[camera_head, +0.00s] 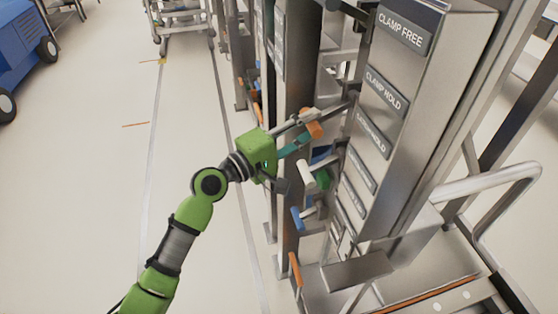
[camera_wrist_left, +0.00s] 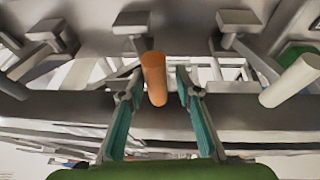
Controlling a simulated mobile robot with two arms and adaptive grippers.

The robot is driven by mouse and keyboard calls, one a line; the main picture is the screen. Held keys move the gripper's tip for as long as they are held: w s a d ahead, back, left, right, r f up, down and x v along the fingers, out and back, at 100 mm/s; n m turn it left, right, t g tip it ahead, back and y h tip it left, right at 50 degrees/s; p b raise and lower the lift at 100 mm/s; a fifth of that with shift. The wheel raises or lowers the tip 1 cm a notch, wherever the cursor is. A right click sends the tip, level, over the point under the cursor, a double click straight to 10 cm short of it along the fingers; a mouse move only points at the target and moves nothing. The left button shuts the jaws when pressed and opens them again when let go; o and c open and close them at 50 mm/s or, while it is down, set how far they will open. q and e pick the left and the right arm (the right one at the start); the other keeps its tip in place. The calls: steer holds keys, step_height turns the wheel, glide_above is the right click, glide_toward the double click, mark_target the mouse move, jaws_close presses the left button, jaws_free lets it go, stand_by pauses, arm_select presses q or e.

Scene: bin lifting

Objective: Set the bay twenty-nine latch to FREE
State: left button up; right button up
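A column of latch levers with coloured handles stands along the metal rack. An orange handle (camera_head: 314,130) sits at the tips of my left gripper (camera_head: 303,130). In the left wrist view the orange handle (camera_wrist_left: 153,78) lies between the two teal fingers of the left gripper (camera_wrist_left: 160,88), with a gap on each side. The gripper is open. Label plates reading CLAMP FREE (camera_head: 401,32) and CLAMP HOLD (camera_head: 385,89) are on the post face. The lower plates are hard to read, and I cannot make out a bay number. My right gripper is not in view.
Close below are a white handle (camera_head: 305,174), a green handle (camera_head: 321,179) and a blue handle (camera_head: 297,218). The white handle (camera_wrist_left: 292,80) is right of the fingers in the wrist view. A blue machine (camera_head: 22,40) stands far left. The floor left of the rack is clear.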

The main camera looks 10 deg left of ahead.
arm_select(q)
steer(key=s+a+f+b, duration=0.4)
steer(key=s+a+f, duration=0.1)
steer(key=s, duration=0.1)
steer(key=shift+s+a+b, duration=0.25)
steer(key=shift+a+b, duration=0.05)
steer(key=shift+a, duration=0.05)
stand_by(0.8)
steer(key=v, duration=0.8)
stand_by(0.4)
steer(key=shift+r, duration=0.1)
stand_by(0.5)
